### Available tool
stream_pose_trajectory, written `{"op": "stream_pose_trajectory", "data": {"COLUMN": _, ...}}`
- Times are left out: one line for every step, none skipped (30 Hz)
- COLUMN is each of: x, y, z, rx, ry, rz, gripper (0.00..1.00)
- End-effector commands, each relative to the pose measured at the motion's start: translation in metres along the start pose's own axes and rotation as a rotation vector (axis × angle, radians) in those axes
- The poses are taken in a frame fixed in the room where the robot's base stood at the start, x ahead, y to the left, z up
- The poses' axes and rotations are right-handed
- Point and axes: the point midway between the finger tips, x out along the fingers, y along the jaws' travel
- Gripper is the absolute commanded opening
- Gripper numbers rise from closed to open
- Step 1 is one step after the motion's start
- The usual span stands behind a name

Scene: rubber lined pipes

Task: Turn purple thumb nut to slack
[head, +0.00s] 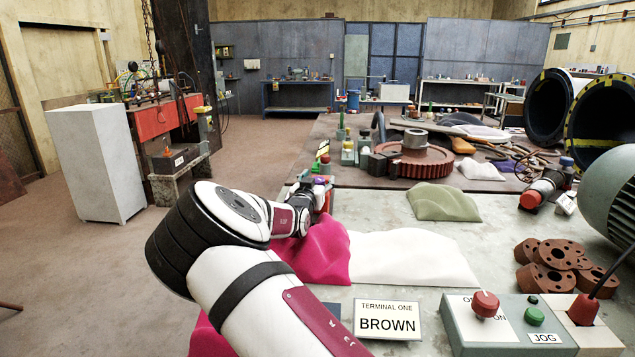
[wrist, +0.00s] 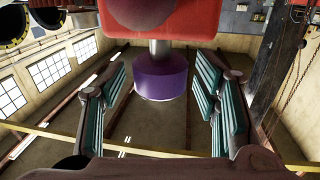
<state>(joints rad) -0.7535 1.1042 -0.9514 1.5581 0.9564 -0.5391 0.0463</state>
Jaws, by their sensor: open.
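The purple thumb nut (wrist: 161,80) shows in the wrist view as a short purple cylinder on a grey metal stem. The stem joins a red body (wrist: 212,22). My gripper (wrist: 166,78) is open, with one ribbed teal finger on each side of the nut and a visible gap on both sides. In the head view my gripper (head: 322,192) is at the far end of my arm, beyond the pink cloth. A small purple spot (head: 319,181) shows there; my arm hides most of what is around it.
A pink cloth (head: 322,250) and a white cloth (head: 412,257) lie beside my arm on the bench. A BROWN sign (head: 387,322) and a control box (head: 500,325) stand in front. A red gear (head: 413,160) and small coloured fittings (head: 347,150) stand behind my gripper.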

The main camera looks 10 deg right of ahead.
Motion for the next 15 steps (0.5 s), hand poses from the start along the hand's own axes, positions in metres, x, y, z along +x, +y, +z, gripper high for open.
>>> {"op": "stream_pose_trajectory", "data": {"x": -0.0001, "y": -0.0001, "z": 0.0000, "rx": 0.000, "ry": 0.000, "rz": 0.000, "gripper": 0.56}}
{"op": "stream_pose_trajectory", "data": {"x": -0.0002, "y": -0.0001, "z": 0.0000, "rx": 0.000, "ry": 0.000, "rz": 0.000, "gripper": 0.56}}
{"op": "stream_pose_trajectory", "data": {"x": -0.0002, "y": -0.0001, "z": 0.0000, "rx": 0.000, "ry": 0.000, "rz": 0.000, "gripper": 0.56}}
{"op": "stream_pose_trajectory", "data": {"x": -0.0003, "y": -0.0002, "z": -0.0001, "rx": 0.000, "ry": 0.000, "rz": 0.000, "gripper": 0.52}}
{"op": "stream_pose_trajectory", "data": {"x": -0.0003, "y": -0.0002, "z": 0.0000, "rx": 0.000, "ry": 0.000, "rz": 0.000, "gripper": 0.45}}
{"op": "stream_pose_trajectory", "data": {"x": -0.0003, "y": -0.0002, "z": -0.0001, "rx": 0.000, "ry": 0.000, "rz": 0.000, "gripper": 0.36}}
{"op": "stream_pose_trajectory", "data": {"x": -0.0004, "y": -0.0002, "z": 0.0000, "rx": 0.000, "ry": 0.000, "rz": 0.000, "gripper": 0.29}}
{"op": "stream_pose_trajectory", "data": {"x": -0.0004, "y": -0.0002, "z": 0.0000, "rx": 0.000, "ry": 0.000, "rz": 0.000, "gripper": 0.22}}
{"op": "stream_pose_trajectory", "data": {"x": -0.0004, "y": -0.0002, "z": 0.0000, "rx": 0.000, "ry": 0.000, "rz": 0.000, "gripper": 0.13}}
{"op": "stream_pose_trajectory", "data": {"x": -0.0004, "y": -0.0002, "z": 0.0000, "rx": 0.000, "ry": 0.000, "rz": 0.000, "gripper": 0.07}}
{"op": "stream_pose_trajectory", "data": {"x": -0.0004, "y": -0.0002, "z": 0.0000, "rx": 0.000, "ry": 0.000, "rz": 0.000, "gripper": 0.07}}
{"op": "stream_pose_trajectory", "data": {"x": -0.0004, "y": -0.0002, "z": 0.0000, "rx": 0.000, "ry": 0.000, "rz": 0.000, "gripper": 0.07}}
{"op": "stream_pose_trajectory", "data": {"x": -0.0004, "y": -0.0002, "z": 0.0000, "rx": 0.000, "ry": 0.000, "rz": 0.000, "gripper": 0.07}}
{"op": "stream_pose_trajectory", "data": {"x": -0.0004, "y": -0.0001, "z": 0.0000, "rx": 0.000, "ry": 0.000, "rz": -0.001, "gripper": 0.07}}
{"op": "stream_pose_trajectory", "data": {"x": -0.0004, "y": 0.0000, "z": -0.0001, "rx": 0.000, "ry": 0.000, "rz": -0.002, "gripper": 0.07}}
